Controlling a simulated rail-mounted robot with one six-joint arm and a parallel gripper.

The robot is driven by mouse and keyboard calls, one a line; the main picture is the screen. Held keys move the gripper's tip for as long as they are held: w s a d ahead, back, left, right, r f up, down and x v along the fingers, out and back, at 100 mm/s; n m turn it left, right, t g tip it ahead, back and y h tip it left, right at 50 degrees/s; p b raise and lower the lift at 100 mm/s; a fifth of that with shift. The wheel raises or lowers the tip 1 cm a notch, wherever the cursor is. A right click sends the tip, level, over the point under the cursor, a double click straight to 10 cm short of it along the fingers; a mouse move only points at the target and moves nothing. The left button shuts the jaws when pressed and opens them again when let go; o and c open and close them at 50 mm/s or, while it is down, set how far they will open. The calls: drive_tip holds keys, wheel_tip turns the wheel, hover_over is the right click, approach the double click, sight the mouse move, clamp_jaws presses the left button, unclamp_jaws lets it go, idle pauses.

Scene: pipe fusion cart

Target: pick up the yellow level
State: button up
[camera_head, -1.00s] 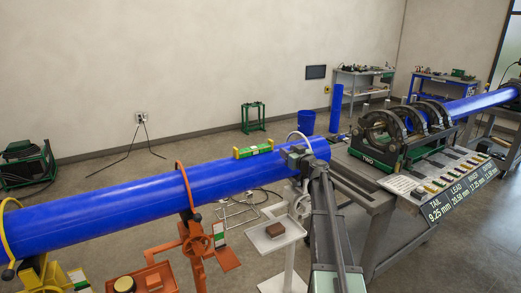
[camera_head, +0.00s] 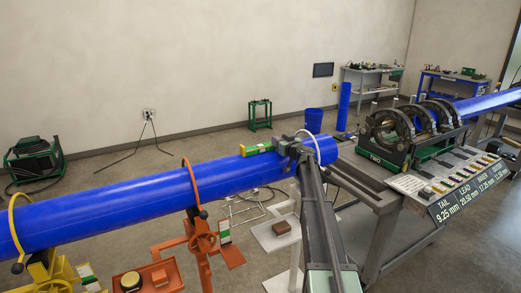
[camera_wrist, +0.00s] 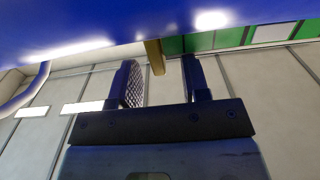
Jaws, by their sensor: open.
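The yellow level (camera_head: 257,149), with green on its side, lies along the top of the long blue pipe (camera_head: 120,212), near the pipe's right end. My gripper (camera_head: 285,147) is at the level's right end in the head view and partly hides it. In the wrist view, my gripper (camera_wrist: 160,82) is open, with its two fingers apart below the blue pipe surface. A yellow-brown end piece shows between the fingers, and a green and white strip, apparently the level (camera_wrist: 232,38), runs to the right behind the right finger. I cannot tell whether the fingers touch it.
An orange clamp ring (camera_head: 191,187) and a yellow one (camera_head: 13,228) go around the pipe left of the level. A pale hose loop (camera_head: 305,137) rises just right of my gripper. The fusion machine (camera_head: 395,140) stands farther right. The pipe top between the level and orange ring is clear.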

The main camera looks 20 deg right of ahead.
clamp_jaws()
